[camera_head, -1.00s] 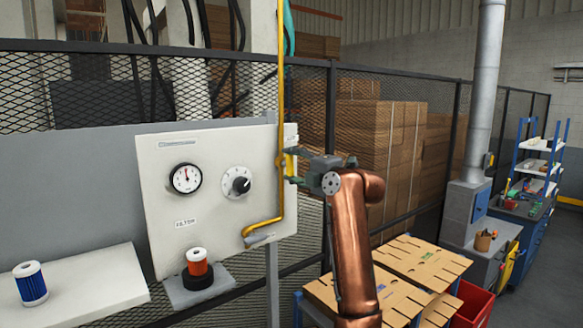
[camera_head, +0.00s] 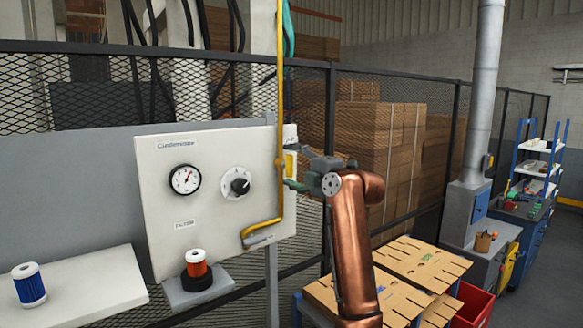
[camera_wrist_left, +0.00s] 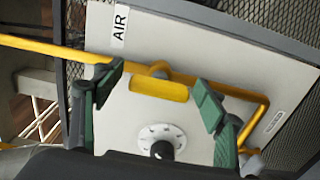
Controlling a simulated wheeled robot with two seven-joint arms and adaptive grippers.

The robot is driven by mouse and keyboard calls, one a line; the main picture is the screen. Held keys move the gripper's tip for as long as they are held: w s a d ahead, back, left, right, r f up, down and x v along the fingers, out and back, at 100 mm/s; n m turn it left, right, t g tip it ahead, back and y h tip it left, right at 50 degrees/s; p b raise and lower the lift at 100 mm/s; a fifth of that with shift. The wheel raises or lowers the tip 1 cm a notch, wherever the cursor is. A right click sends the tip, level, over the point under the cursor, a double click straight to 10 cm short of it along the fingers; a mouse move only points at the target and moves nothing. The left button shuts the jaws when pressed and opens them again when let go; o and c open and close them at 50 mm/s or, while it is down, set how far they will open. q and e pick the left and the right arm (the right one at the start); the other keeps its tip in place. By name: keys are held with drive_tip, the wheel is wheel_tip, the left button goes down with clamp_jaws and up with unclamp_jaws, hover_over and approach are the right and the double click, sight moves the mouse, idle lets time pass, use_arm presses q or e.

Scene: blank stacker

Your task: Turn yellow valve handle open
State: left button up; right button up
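The yellow valve handle (camera_head: 290,163) is at the right side of the white panel, beside the vertical yellow pipe (camera_head: 281,95). It stands upright, roughly in line with the pipe. My left gripper (camera_head: 293,169) is open around the handle, with one finger above and one below. In the left wrist view the handle (camera_wrist_left: 158,88) lies between the green-padded fingers of the left gripper (camera_wrist_left: 160,92), with a gap visible on both sides. The handle runs roughly along the pipe (camera_wrist_left: 50,48) there too. My right gripper is not in view.
The white panel (camera_head: 210,220) carries a round gauge (camera_head: 185,179) and a black knob (camera_head: 240,186). An orange spool-like item (camera_head: 196,263) stands below, and a blue one (camera_head: 29,285) on the left shelf. A mesh fence (camera_head: 390,100) runs behind. Cardboard sheets (camera_head: 415,262) lie at lower right.

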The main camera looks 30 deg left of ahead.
use_arm(q)
drive_tip(key=v, duration=1.2)
drive_tip(key=shift+a, duration=0.1)
